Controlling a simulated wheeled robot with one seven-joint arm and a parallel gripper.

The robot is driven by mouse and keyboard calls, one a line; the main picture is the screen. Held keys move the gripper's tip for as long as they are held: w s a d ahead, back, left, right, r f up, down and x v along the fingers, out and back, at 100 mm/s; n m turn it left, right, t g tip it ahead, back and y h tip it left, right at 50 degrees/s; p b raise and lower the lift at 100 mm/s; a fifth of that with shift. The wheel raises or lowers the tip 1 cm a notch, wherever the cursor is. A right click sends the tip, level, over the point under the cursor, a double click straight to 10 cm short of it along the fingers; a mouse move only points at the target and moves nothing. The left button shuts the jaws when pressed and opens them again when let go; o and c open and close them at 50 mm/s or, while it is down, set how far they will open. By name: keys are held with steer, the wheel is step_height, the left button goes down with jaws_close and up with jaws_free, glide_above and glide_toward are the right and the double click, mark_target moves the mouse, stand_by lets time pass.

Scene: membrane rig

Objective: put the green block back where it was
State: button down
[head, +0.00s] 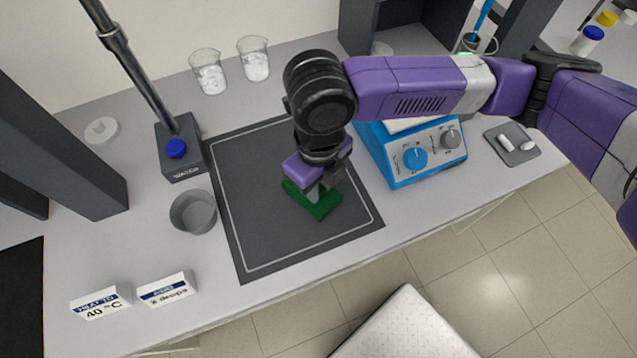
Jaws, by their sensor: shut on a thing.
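The green block (321,208) is at the right part of the dark mat (250,245), which has a pale outline. My gripper (316,190) points down from above and is shut on the green block. The fingers and my wrist hide part of the block's top and far side. I cannot tell whether the block touches the mat or hangs just above it.
A blue hotplate (420,155) stands right of the mat. A grey cup (194,212) and a stand base (181,150) are on the left. Two beakers (208,72) are behind. Two label signs (167,289) stand front left. The mat's left half is clear.

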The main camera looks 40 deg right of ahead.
steer(key=c, duration=1.3)
jaws_free()
steer(key=shift+f, duration=0.1)
